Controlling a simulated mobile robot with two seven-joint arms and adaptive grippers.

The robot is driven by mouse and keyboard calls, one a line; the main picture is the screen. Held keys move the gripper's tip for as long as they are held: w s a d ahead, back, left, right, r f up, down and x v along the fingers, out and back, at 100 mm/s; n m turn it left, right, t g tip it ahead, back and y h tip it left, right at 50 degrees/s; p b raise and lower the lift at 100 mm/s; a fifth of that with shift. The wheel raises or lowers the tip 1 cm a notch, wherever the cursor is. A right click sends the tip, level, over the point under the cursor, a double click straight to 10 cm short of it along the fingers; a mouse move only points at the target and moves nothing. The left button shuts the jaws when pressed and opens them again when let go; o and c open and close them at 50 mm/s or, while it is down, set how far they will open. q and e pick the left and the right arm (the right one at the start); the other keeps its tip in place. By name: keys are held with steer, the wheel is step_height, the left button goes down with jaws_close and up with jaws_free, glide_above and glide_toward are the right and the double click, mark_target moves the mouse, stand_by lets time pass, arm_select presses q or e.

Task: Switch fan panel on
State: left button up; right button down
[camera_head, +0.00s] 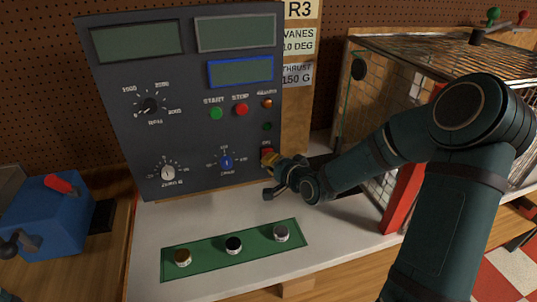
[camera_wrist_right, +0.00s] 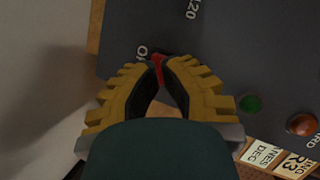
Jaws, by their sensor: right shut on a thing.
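The fan panel (camera_head: 195,130) is a dark grey upright box with green displays, knobs and buttons. A small red switch (camera_head: 266,151) sits at its lower right edge. My right gripper (camera_head: 269,158) reaches it from the right, with its yellow fingertips at the panel face. In the right wrist view the gripper (camera_wrist_right: 158,72) is shut on the red switch (camera_wrist_right: 157,66), which shows as a thin red piece between the fingertips. Lettering beside it is partly covered, so the switch's position cannot be read. My left gripper is not in view.
The panel has a green start button (camera_head: 216,113), a red stop button (camera_head: 242,110) and a blue knob (camera_head: 226,162). A green strip (camera_head: 208,255) with three knobs lies in front. A blue box (camera_head: 58,218) stands left and a mesh cage (camera_head: 400,75) right.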

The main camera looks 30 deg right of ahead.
steer(key=shift+w, duration=0.1)
stand_by(0.5)
steer(key=shift+s+a+f, duration=0.15)
steer(key=shift+s+f, duration=0.2)
steer(key=shift+s, duration=0.45)
steer(key=shift+s+a+f+b, duration=0.25)
steer(key=shift+s+f, duration=0.1)
steer(key=shift+s, duration=0.4)
steer(key=shift+s+a+f+b, duration=0.1)
steer(key=shift+s+f+b, duration=0.25)
steer(key=shift+s, duration=0.35)
steer(key=shift+s+a+f+b, duration=0.2)
steer(key=shift+s+f, duration=0.15)
steer(key=shift+s, duration=0.4)
